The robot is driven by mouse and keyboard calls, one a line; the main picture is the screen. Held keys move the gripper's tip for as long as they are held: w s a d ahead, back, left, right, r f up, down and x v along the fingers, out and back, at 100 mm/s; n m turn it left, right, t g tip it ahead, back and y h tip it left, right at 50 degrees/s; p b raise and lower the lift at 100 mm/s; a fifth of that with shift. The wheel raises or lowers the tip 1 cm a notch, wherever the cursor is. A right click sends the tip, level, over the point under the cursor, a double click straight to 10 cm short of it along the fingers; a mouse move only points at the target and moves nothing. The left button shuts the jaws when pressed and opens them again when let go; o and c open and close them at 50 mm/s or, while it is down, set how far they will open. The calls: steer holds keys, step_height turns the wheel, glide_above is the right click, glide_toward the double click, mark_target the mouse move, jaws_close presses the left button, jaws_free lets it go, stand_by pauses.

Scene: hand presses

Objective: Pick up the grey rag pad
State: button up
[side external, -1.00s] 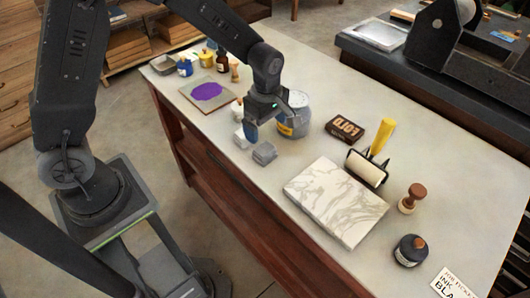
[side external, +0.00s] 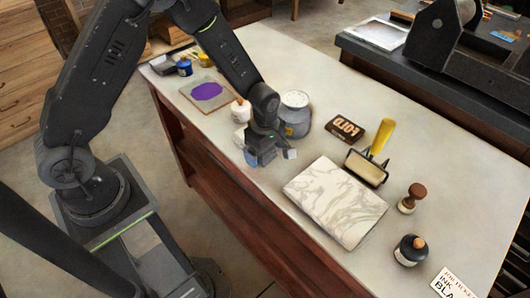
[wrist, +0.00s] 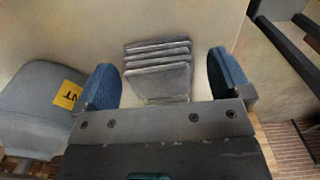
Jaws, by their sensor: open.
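The grey rag pad (wrist: 158,62), a folded stack of several layers, lies on the table in the wrist view. My gripper (wrist: 165,78) is open, with one blue-padded finger on each side of the pad and a visible gap to each. In the side external view my gripper (side external: 268,158) is low over the table's near edge and mostly hides the pad. I cannot tell how far the fingertips are above the tabletop.
A large grey-blue jar (side external: 296,118) stands close behind my gripper, with its yellow label (wrist: 67,95) at left in the wrist view. A white object (side external: 239,140) lies to the left. A marbled slab (side external: 335,203), brayer (side external: 366,168) and dark box (side external: 345,130) are right.

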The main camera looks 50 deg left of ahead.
steer(key=shift+c, duration=0.4)
steer(key=c, duration=0.9)
steer(key=shift+r, duration=0.15)
steer(key=shift+c, duration=0.2)
steer(key=shift+r, duration=0.3)
steer(key=r, duration=0.3)
steer(key=shift+s+a+r, duration=0.1)
steer(key=shift+a+r, duration=0.25)
steer(key=shift+r, duration=0.05)
steer(key=s+a+r, duration=0.3)
steer(key=a+r, duration=0.3)
steer(key=a, duration=0.4)
steer(key=shift+s+a+r, duration=0.15)
steer(key=shift+s, duration=0.2)
